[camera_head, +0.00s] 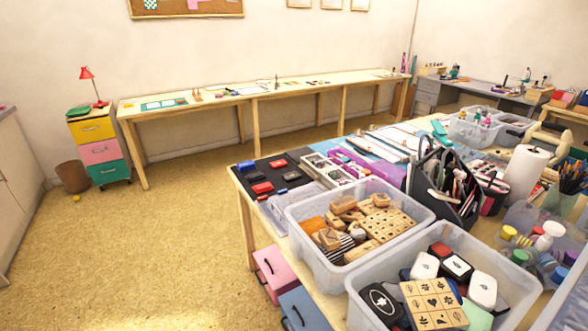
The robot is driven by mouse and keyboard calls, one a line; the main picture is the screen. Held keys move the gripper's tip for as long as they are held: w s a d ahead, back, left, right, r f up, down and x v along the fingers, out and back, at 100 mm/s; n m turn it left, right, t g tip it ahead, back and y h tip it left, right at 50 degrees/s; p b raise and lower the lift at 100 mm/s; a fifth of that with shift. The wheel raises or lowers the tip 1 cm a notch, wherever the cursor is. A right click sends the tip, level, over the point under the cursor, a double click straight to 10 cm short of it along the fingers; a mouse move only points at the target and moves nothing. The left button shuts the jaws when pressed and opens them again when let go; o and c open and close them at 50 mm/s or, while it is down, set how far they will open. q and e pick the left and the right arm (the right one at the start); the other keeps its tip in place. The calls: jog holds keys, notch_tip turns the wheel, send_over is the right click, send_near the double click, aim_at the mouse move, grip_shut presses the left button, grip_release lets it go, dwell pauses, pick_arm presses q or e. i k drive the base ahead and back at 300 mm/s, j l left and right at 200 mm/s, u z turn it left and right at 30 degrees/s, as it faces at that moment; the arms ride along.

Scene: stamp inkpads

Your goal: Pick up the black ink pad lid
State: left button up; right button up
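On a dark mat (265,172) at the near table's left corner lie several small red and black ink pads. More ink pads, including a black oval-topped one (382,300), lie in the front clear bin. Neither of my grippers is in view.
A clear bin of wooden stamps (310,265) stands beside the mat, with the front bin (500,318) nearer. A black organiser (470,210) and paper towel roll (524,175) stand to the right. Pink (278,275) and blue drawers are below the table. The floor at left is mostly clear.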

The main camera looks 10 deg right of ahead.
aim_at(292, 176)
jog(key=i+j+z, duration=0.25)
jog(key=i+j, duration=0.25)
jog(key=j, duration=0.2)
jog(key=i+j+z, duration=0.3)
jog(key=i+j, duration=0.15)
jog(key=j, duration=0.3)
jog(key=i+j+z, duration=0.1)
jog(key=j, duration=0.35)
jog(key=i, duration=0.1)
